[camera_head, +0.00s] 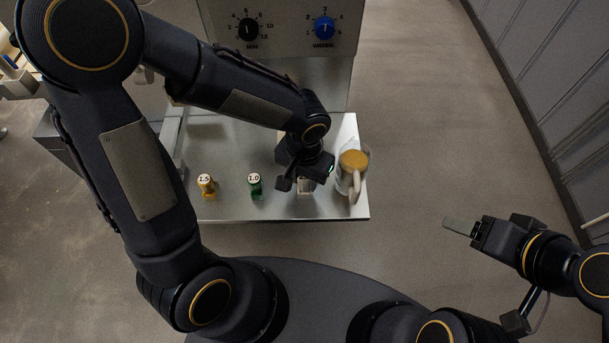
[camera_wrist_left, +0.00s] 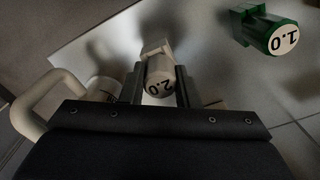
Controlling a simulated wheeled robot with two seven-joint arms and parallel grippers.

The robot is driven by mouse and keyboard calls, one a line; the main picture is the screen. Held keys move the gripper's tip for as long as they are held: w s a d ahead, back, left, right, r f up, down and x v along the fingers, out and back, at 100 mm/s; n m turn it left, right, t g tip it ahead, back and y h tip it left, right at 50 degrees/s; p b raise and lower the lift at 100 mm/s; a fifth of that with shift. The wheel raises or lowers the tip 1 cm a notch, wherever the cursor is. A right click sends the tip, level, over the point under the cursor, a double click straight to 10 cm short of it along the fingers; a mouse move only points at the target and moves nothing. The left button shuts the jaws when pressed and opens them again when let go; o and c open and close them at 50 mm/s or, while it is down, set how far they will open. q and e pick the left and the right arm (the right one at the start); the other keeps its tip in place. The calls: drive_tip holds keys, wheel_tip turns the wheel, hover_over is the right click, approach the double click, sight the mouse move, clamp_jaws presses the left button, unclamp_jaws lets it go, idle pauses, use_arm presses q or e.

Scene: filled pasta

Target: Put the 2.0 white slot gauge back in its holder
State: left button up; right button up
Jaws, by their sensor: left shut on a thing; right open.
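The white slot gauge (camera_wrist_left: 158,86), marked 2.0, is between the two fingers of my left gripper (camera_wrist_left: 159,90), which is shut on it. In the head view my left gripper (camera_head: 304,183) is low over the right part of the metal shelf, with the pale gauge (camera_head: 306,187) partly hidden beneath it. A pale block shows beyond its round cap in the wrist view. I cannot tell whether the gauge touches the shelf, and I cannot make out its holder. My right gripper (camera_head: 460,228) is open and empty, off to the right of the shelf.
A green 1.0 gauge (camera_head: 255,187) and a yellow 1.5 gauge (camera_head: 207,187) stand left of my left gripper on the shelf (camera_head: 230,208). A pale-handled jug (camera_head: 355,177) with an orange-brown top stands close on its right. A machine panel with two dials rises behind.

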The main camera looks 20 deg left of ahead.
use_arm(q)
drive_tip(key=shift+f, duration=0.1)
idle(0.7)
drive_tip(key=o, duration=1.3)
idle(0.3)
drive_tip(key=shift+r+p, duration=2.6)
drive_tip(key=shift+r, duration=1)
